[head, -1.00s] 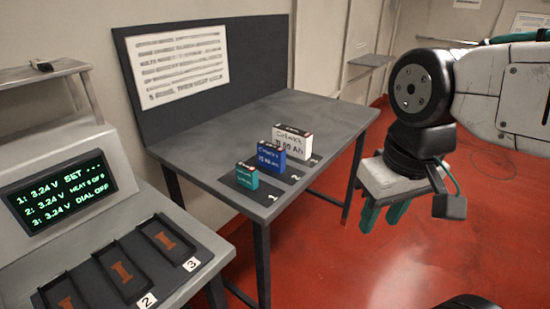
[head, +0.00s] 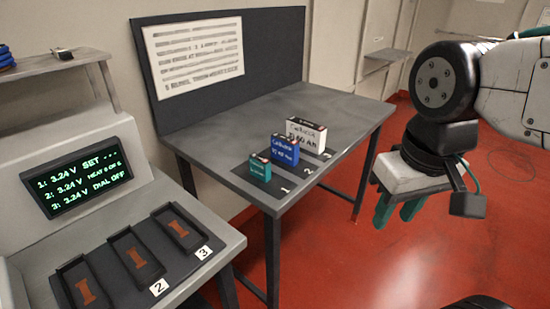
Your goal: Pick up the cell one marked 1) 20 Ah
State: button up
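Three cells stand upright in a row on the grey table (head: 345,95). The smallest is a teal cell (head: 260,172) by the mark 1 at the near end; its print is too small to read. A blue cell (head: 285,151) stands behind it by the mark 2. A larger white cell (head: 306,136), which seems to read 60 Ah, stands farthest back. My gripper (head: 397,218) hangs to the right of the table over the red floor, well apart from the cells. Its two teal fingers point down with a gap between them, and nothing shows in it.
A grey console (head: 75,150) at left has a green-lit display (head: 82,178) and several dark trays (head: 137,254), with labels 2 and 3 visible. A dark panel with a printed sheet (head: 195,55) stands at the table's back. The red floor (head: 340,260) in front is clear.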

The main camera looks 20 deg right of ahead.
aim_at(260, 167)
jog(key=k, duration=0.5)
jog(key=u, duration=1.1)
jog(key=i, duration=0.7)
jog(key=z, duration=1.15)
